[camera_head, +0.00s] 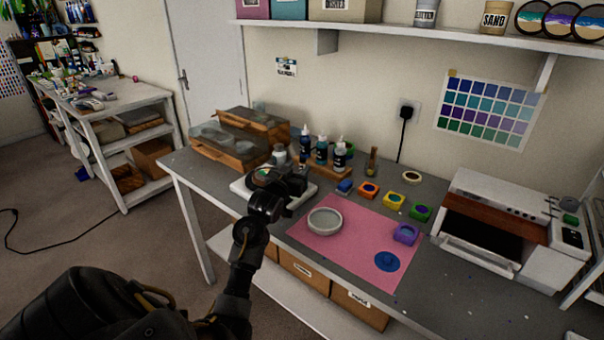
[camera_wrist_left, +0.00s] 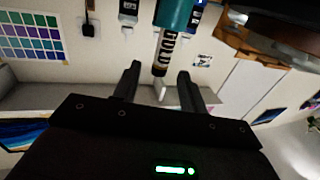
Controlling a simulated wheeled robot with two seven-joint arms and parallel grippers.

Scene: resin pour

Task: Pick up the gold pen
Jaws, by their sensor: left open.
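The tip lies between the two fingers of my left gripper (camera_wrist_left: 160,74), with a gap visible on both sides. The left gripper is open. In the head view my left gripper (camera_head: 290,178) is over the white device on the grey table, near the dropper bottles. I cannot make out the pen there; the gripper may hide it. My right gripper is not in view.
Dark dropper bottles (camera_head: 321,150) stand in a wooden holder behind the gripper. A wooden case (camera_head: 232,160) is to the left. A pink mat (camera_head: 345,255) holds a grey round dish (camera_head: 325,221) and a blue disc (camera_head: 387,261). Small coloured pots and a white oven (camera_head: 500,210) are at right.

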